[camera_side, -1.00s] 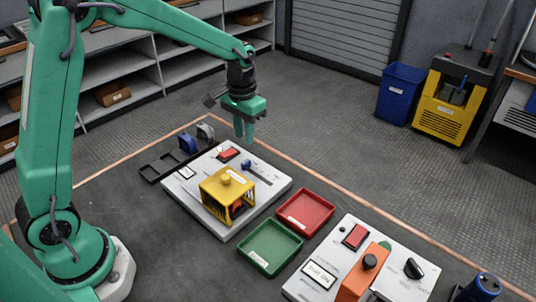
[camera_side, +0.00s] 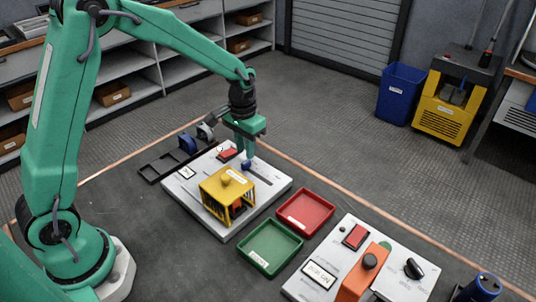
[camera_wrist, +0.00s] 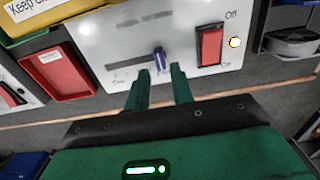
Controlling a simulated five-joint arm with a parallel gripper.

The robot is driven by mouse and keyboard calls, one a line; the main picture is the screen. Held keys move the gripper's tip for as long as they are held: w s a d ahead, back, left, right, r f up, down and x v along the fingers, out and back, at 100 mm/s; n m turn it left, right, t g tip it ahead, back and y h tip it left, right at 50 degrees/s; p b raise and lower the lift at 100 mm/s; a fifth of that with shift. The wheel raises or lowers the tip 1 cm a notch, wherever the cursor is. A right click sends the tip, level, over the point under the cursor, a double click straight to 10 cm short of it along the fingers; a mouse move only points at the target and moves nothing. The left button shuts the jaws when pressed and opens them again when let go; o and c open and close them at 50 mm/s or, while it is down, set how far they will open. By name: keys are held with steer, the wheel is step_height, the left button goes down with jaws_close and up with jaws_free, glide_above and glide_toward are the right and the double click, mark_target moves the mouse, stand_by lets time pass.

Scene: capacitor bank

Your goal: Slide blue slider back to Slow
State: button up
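The blue slider (camera_side: 246,164) is a small blue knob in a dark slot on the light panel (camera_side: 276,184), behind the yellow cage. In the wrist view the blue slider (camera_wrist: 159,60) stands towards the right end of its slot; the small marks below the slot are too blurred to read surely. My gripper (camera_side: 246,152) is just above the knob, fingers pointing down. In the wrist view my gripper (camera_wrist: 161,72) has its fingers apart, with the knob just beyond and between the tips. Contact cannot be told.
A yellow cage (camera_side: 226,188) stands on the same panel, beside a red rocker switch (camera_wrist: 209,46). A red tray (camera_side: 306,211) and a green tray (camera_side: 270,247) lie to the right. A second panel with an orange block (camera_side: 360,275) is farther right.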

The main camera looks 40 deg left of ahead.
mark_target(246, 162)
steer(key=shift+f, duration=1.95)
jaws_close()
steer(key=shift+d, duration=4.5)
steer(key=shift+o, duration=0.2)
jaws_free()
